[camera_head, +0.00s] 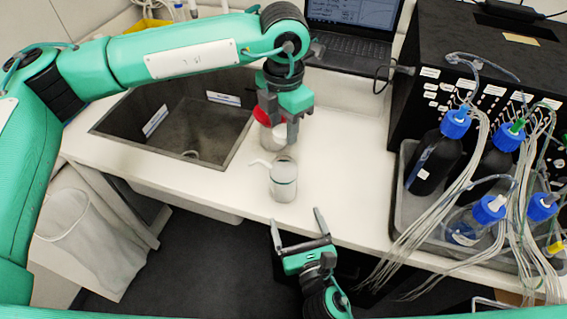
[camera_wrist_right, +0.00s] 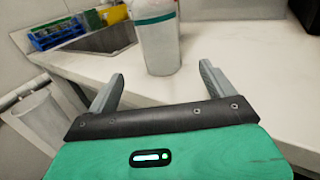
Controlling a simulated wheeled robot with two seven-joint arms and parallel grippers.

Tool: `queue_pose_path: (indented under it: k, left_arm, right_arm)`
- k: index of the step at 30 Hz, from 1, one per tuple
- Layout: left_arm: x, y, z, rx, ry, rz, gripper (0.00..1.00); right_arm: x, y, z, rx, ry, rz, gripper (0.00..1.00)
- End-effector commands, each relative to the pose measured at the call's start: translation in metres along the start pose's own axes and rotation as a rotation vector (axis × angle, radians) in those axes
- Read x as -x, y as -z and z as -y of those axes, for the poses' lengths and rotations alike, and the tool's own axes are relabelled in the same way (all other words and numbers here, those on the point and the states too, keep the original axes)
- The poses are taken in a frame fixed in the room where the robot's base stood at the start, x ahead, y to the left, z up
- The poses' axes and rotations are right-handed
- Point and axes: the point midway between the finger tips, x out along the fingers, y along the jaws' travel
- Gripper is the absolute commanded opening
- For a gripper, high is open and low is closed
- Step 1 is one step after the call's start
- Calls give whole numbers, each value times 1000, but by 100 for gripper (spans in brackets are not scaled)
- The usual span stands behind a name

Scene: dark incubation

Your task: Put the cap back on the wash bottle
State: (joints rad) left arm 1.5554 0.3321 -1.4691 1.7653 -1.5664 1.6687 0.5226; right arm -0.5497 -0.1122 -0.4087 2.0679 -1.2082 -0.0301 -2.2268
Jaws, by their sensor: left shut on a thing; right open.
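The wash bottle (camera_head: 284,188) stands upright on the white counter, a pale bottle with a spout pointing left. In the right wrist view the bottle (camera_wrist_right: 158,45) shows a teal band and its top is cut off. My right gripper (camera_head: 299,220) is open and empty in front of the counter edge, below the bottle. Its two fingers (camera_wrist_right: 160,88) point toward the bottle without touching it.
A dark sink (camera_head: 190,128) lies to the left. A laptop (camera_head: 352,35) stands behind. At the right, a grey tray (camera_head: 398,200) holds several blue-capped bottles with many tubes, before a black box (camera_head: 430,55).

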Motion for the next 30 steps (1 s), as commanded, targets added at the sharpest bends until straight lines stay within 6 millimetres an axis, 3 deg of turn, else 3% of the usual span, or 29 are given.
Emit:
queue_pose_path:
  k: [17, 30]
  left_arm:
    - [0, 0, 0, 5, 0, 0, 16]
    - [0, 0, 0, 5, 0, 0, 16]
  right_arm:
    - [-7, -2, 0, 9, -1, 6, 86]
    - [-64, -2, 0, 8, -1, 5, 86]
